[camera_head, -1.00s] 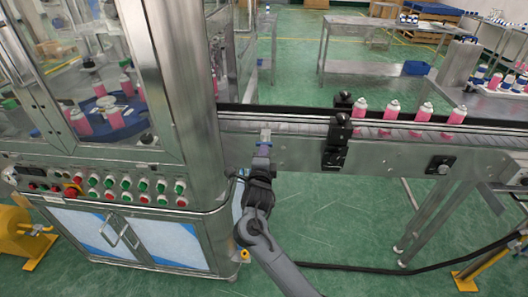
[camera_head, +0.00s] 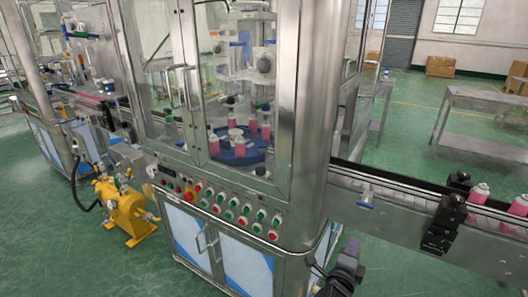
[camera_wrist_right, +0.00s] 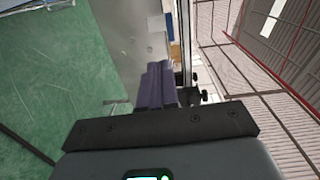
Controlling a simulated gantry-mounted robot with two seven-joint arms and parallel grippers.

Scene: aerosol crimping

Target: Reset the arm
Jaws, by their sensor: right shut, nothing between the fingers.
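My right gripper (camera_head: 351,245) shows at the bottom of the head view, with my dark grey wrist below it. It is in front of the conveyor, low beside the machine's rounded right corner. In the right wrist view its purple fingers (camera_wrist_right: 157,86) lie together, shut with nothing between them. My left gripper is not in view.
The crimping machine (camera_head: 306,130) fills the middle, with pink cans (camera_head: 265,128) on a blue turntable (camera_head: 238,157) behind glass. The conveyor (camera_head: 390,225) runs right, carrying pink cans (camera_head: 478,194). A small blue-and-white fitting (camera_head: 366,204) is at its side. A yellow unit (camera_head: 124,207) stands left.

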